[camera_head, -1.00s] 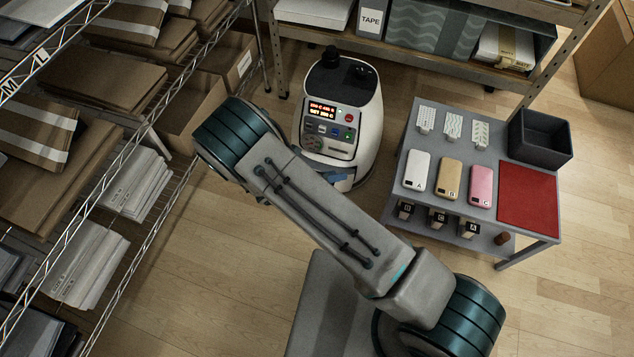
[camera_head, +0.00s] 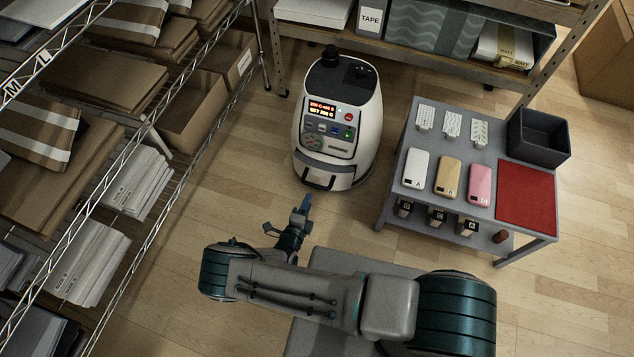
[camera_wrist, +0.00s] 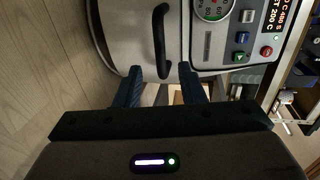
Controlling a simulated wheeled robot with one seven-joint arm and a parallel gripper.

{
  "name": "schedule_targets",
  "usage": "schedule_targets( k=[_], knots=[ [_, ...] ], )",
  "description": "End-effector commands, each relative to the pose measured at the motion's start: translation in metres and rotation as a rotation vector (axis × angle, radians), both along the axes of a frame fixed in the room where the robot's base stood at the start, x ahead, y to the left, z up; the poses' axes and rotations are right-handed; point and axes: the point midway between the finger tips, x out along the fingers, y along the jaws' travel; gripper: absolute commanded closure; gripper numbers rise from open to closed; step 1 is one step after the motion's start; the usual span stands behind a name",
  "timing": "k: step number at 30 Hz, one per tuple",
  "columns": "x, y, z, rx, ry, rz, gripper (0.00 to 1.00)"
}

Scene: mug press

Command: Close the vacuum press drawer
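The vacuum press (camera_head: 362,120) is a white rounded machine with a dark top and a lit control panel. Its drawer front, low on the body, carries a black handle (camera_head: 318,181). The drawer front looks flush with the body; a small gap could not be ruled out from here. In the wrist view the handle (camera_wrist: 160,40) lies just beyond the fingertips, and nothing is held. My gripper (camera_head: 304,204) is in front of the press, just short of the drawer front. In the wrist view my gripper (camera_wrist: 163,75) has its two blue fingers apart.
A grey table (camera_head: 400,165) right of the press holds phone-like cases, a red mat (camera_head: 527,195) and a dark bin (camera_head: 540,137). Wire shelving (camera_head: 175,165) with boxes and parcels stands at left. A shelf (camera_head: 430,58) stands behind. Floor between shelving and press is clear.

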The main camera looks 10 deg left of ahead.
Motion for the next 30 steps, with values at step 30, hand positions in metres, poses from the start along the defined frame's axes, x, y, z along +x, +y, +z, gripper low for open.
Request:
schedule_targets(
  k=[30],
  knots=[
    [0.105, -0.009, -0.021, 0.002, 0.000, -0.004, 0.81]
  ],
)
